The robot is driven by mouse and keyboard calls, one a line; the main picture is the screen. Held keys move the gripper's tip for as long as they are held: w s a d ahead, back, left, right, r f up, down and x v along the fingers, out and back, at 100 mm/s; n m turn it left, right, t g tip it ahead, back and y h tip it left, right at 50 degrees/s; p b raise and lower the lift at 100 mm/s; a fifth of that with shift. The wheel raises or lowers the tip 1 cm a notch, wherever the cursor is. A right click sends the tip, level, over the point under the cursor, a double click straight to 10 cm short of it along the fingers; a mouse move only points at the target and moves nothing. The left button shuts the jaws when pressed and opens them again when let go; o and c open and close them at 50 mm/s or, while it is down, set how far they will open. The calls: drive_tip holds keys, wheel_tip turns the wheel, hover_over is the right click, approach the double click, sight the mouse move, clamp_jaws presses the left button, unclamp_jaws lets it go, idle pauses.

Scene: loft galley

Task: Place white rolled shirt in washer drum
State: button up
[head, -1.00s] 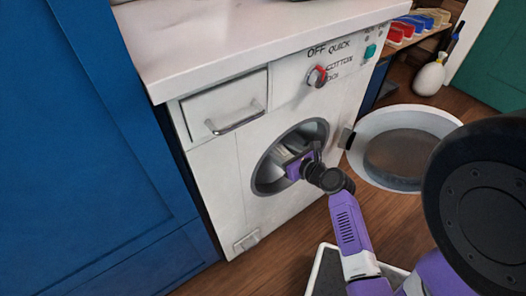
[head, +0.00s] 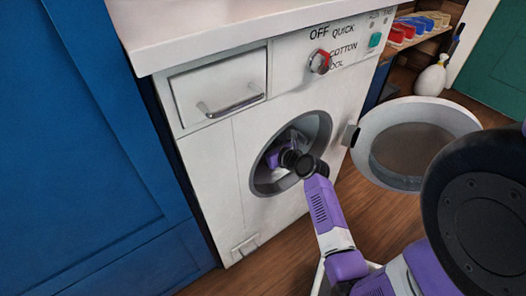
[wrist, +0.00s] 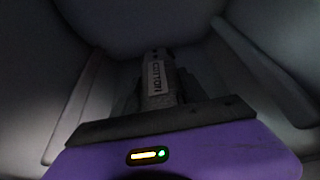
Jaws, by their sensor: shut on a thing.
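The white washer (head: 215,160) stands against the blue cabinet, with its round drum opening (head: 262,178) uncovered and its door (head: 470,122) swung open to the right. My gripper (head: 274,154) is inside the drum opening, its tips hidden by the drum and my wrist. I cannot tell whether the shirt touches the drum. The shirt is hidden in the head view.
The open door stands close to the right of my arm. A white-rimmed bin (head: 317,282) is on the floor under my arm. A pale counter (head: 230,25) tops the washer. A white bottle (head: 431,80) and a shelf of coloured items (head: 415,28) are at the back right.

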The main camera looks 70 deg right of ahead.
drive_tip(key=shift+w+d+f+b, duration=0.1)
drive_tip(key=shift+f+b, duration=0.2)
drive_tip(key=shift+f, duration=0.1)
drive_tip(key=shift+w+d+f+b, duration=0.1)
drive_tip(key=shift+f+b, duration=0.15)
drive_tip(key=shift+f, duration=0.15)
drive_tip(key=shift+a+f, duration=0.1)
drive_tip(key=shift+f, duration=0.05)
drive_tip(key=o, duration=1.5)
drive_tip(key=shift+r, duration=0.2)
drive_tip(key=p+v, duration=0.5)
drive_tip(key=v, duration=0.7)
drive_tip(key=shift+s+f, duration=0.1)
